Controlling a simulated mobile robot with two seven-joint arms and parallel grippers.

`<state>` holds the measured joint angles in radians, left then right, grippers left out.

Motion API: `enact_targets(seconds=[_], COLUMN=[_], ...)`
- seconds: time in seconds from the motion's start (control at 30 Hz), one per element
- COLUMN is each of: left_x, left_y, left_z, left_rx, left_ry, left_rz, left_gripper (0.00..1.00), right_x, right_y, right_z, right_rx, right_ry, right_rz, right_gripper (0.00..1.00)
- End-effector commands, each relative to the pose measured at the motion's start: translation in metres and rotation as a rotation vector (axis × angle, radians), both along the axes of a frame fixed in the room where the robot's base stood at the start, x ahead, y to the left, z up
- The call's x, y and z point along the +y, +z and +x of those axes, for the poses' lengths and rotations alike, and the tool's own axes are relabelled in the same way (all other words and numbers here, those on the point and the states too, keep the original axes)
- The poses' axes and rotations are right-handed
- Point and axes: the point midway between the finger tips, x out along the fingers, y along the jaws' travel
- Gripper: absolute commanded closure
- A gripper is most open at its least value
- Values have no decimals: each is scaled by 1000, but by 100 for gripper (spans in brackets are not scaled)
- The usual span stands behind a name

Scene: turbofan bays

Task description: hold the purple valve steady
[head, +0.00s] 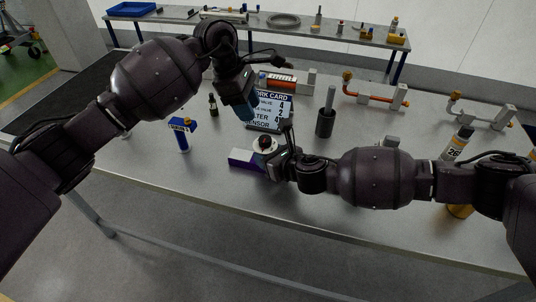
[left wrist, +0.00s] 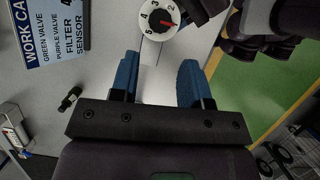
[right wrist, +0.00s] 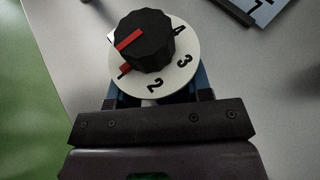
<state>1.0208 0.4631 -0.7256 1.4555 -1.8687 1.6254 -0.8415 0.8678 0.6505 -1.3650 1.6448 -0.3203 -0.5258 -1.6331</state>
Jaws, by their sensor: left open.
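The purple valve (head: 241,157) lies near the front edge of the table, with a white numbered dial (head: 265,144) and dark knob on top. In the right wrist view the dial (right wrist: 180,75) and the black knob (right wrist: 146,42) with its red mark sit over my right gripper's blue fingers. My right gripper (head: 277,157) is at the valve, and its fingertips are hidden under the dial, so its grip is unclear. My left gripper (head: 247,108) is open and empty above the table, in front of the work card. A numbered dial (left wrist: 158,20) also shows at the top of the left wrist view.
The work card (head: 269,111) stands behind the valve. A blue-topped bottle (head: 182,135) and a small dark bottle (head: 213,105) stand to the left. A dark cylinder with a rod (head: 325,122) stands to the right, with pipe fittings (head: 375,97) farther back. The table's front left is clear.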

Motion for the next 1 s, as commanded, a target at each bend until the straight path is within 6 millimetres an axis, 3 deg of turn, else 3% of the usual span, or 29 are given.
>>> enact_targets(seconds=[0.03, 0.17, 0.3, 0.63, 0.77, 1.0], left_x=[0, 0, -2, -40, -46, -40], left_y=[0, 0, 7, 47, 44, 26], left_z=[0, 0, 2, 3, -1, -8], left_rx=[0, 0, -12, -134, -172, -166], left_ry=[0, 0, -4, -171, -355, -593], left_rz=[0, 0, -1, 143, 251, 316], left_gripper=[57, 56, 39, 39, 39, 39], right_x=[0, 0, 0, 0, 0, 0], right_y=[0, 0, 0, 0, 0, 0], right_z=[0, 0, 0, 0, 0, 0], right_rx=[0, 0, 0, 0, 0, 0], right_ry=[0, 0, 0, 0, 0, 0], right_rz=[0, 0, 0, 0, 0, 0], right_gripper=[72, 90, 90, 90, 90, 90])
